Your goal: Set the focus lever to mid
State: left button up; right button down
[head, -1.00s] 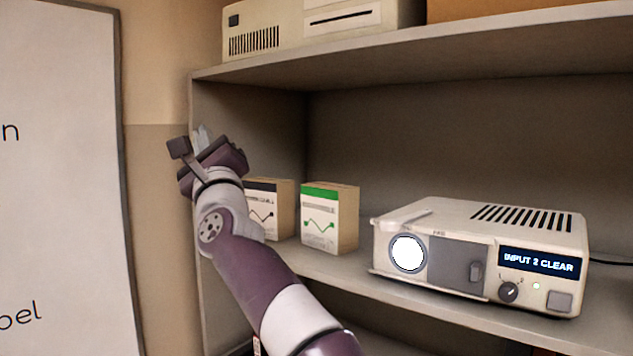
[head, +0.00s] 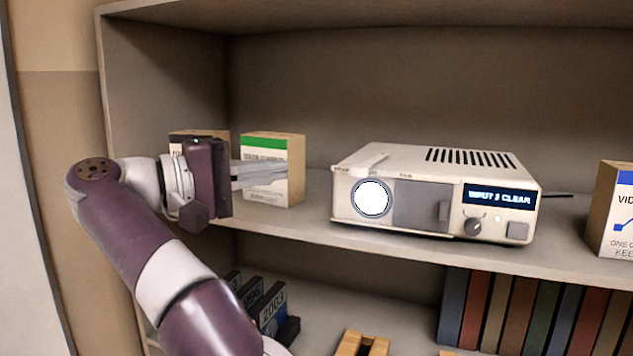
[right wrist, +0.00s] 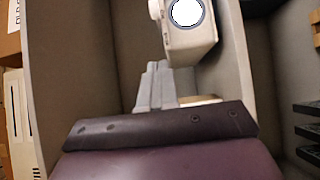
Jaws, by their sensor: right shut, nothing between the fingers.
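A cream projector (head: 432,165) stands on the middle shelf. It has a bright round lens (head: 371,198) at its front left and a lit display (head: 498,197). A pale bar, which looks like the focus lever (head: 367,163), lies over the top near the front left corner; its label is too small to read. My right gripper (head: 284,173) is shut and empty, left of the projector and apart from it, pointing towards it. In the right wrist view the shut fingers (right wrist: 157,66) point towards the projector (right wrist: 190,46). My left gripper is out of view.
A green-topped box (head: 288,148) and a dark-topped box (head: 184,134) stand behind my right gripper. Another box (head: 612,210) stands at the far right. Books (head: 510,310) fill part of the lower shelf. The shelf's left wall (head: 160,85) is close to my arm.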

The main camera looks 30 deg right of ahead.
aim_at(351, 170)
jog(key=s+d, duration=0.3)
jog(key=d, duration=0.3)
jog(key=shift+s+d+p, duration=0.15)
jog(key=shift+d+p, duration=0.15)
jog(key=shift+d, duration=0.1)
jog(key=shift+d, duration=0.2)
jog(key=t+b, duration=0.1)
jog(key=b, duration=0.2)
jog(key=s+d+n+b, duration=0.1)
jog(key=b, duration=0.3)
jog(key=shift+s+f+t, duration=0.2)
jog(key=shift+s+t, duration=0.1)
jog(key=shift+t, duration=0.1)
jog(key=shift+s+r, duration=0.1)
jog(key=shift+r, duration=0.2)
